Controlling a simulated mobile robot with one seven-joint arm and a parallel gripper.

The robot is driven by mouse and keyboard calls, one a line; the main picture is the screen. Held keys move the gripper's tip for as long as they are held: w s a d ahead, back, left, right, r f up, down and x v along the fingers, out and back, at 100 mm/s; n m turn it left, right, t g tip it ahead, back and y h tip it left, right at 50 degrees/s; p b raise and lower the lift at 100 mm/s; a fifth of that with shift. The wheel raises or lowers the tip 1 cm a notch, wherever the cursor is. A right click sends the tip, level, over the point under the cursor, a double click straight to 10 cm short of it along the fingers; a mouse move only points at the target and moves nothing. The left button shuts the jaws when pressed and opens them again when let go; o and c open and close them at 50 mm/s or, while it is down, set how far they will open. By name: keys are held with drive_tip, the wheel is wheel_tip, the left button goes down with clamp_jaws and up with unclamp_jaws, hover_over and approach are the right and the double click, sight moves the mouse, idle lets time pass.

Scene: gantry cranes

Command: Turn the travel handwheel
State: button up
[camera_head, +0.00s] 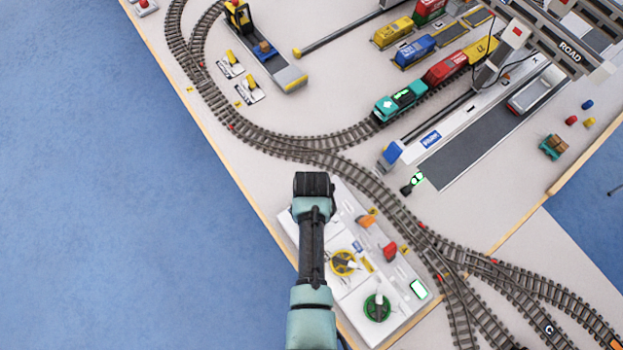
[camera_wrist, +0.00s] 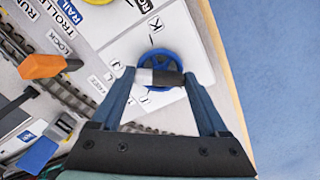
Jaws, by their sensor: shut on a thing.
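In the wrist view a blue handwheel (camera_wrist: 160,70) lies on the white control panel (camera_wrist: 122,25). Its grip, part white and part black, lies between the fingers of my gripper (camera_wrist: 160,78), which is shut on it. The wheel's label is partly covered, so I cannot read whether it is the travel one. In the head view my arm hides the blue wheel and my gripper. The yellow handwheel (camera_head: 345,262) and the green handwheel (camera_head: 377,307) show on the panel there, apart from my gripper.
An orange lever (camera_wrist: 45,65) stands beside the panel labels in the wrist view. Track (camera_head: 380,190) curves close past the panel. A teal locomotive (camera_head: 400,101) and wagons stand farther off. The wooden table edge (camera_head: 235,185) runs near my arm, with blue floor beyond.

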idle(0.4)
drive_tip(key=o, duration=1.2)
drive_tip(key=shift+o, duration=0.2)
wheel_tip(320, 180, up, 13)
